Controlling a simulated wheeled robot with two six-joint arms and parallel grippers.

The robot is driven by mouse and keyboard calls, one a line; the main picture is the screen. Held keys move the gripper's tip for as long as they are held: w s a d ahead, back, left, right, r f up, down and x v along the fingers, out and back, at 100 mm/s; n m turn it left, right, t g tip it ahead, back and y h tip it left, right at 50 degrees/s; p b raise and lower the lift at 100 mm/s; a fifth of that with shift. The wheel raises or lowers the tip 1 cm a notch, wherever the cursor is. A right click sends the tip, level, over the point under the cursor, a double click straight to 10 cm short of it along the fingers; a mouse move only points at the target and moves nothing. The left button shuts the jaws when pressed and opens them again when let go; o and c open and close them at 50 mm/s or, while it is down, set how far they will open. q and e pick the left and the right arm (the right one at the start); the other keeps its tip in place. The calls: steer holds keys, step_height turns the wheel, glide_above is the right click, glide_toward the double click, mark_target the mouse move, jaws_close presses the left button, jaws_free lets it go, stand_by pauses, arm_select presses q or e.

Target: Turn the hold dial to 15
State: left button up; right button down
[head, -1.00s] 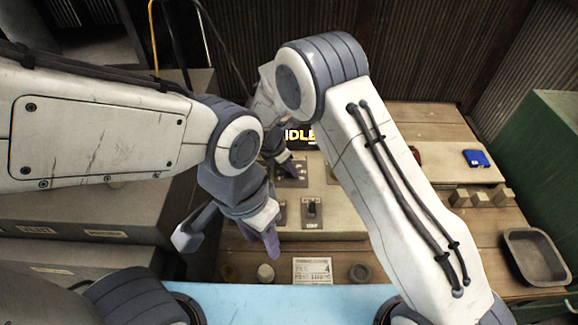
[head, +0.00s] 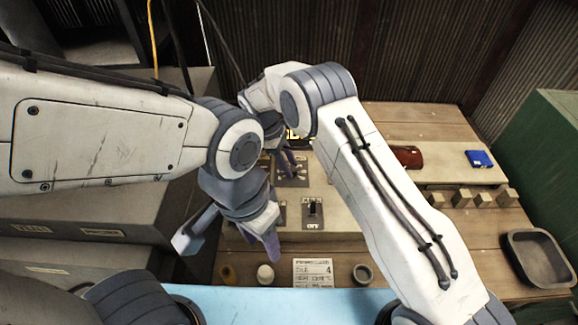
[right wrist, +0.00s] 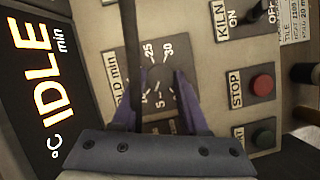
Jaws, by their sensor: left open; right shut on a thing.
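The hold dial's plate (right wrist: 150,53) carries a partly covered "min" label and the numbers 25, 30 and 5 in the right wrist view. My right gripper (right wrist: 158,95) is over this plate, one finger on each side, shut on the dial's knob. The knob is mostly hidden, and I cannot read its pointer or see the 15 mark. In the head view my right gripper (head: 286,162) is at the control panel (head: 345,238), partly behind my arm. My left gripper (head: 230,240) is open and empty, in front of the panel's left part.
The display (right wrist: 45,85) reads IDLE. A card (head: 313,272), small cups, wooden blocks (head: 460,198), blue object (head: 479,158) and grey tray (head: 538,258) are around.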

steer(key=m+g, duration=0.1)
steer(key=m, duration=0.1)
steer(key=m+y+b, duration=0.1)
steer(key=m, duration=0.2)
steer(key=shift+w+d+m+g, duration=0.15)
steer(key=shift+m+g, duration=0.15)
steer(key=shift+g, duration=0.1)
steer(key=m+y, duration=0.1)
steer(key=m, duration=0.1)
steer(key=m+g+y, duration=0.1)
steer(key=m, duration=0.2)
steer(key=shift+d+m, duration=0.1)
steer(key=shift+m, duration=0.2)
steer(key=shift+c, duration=2.1)
jaws_free()
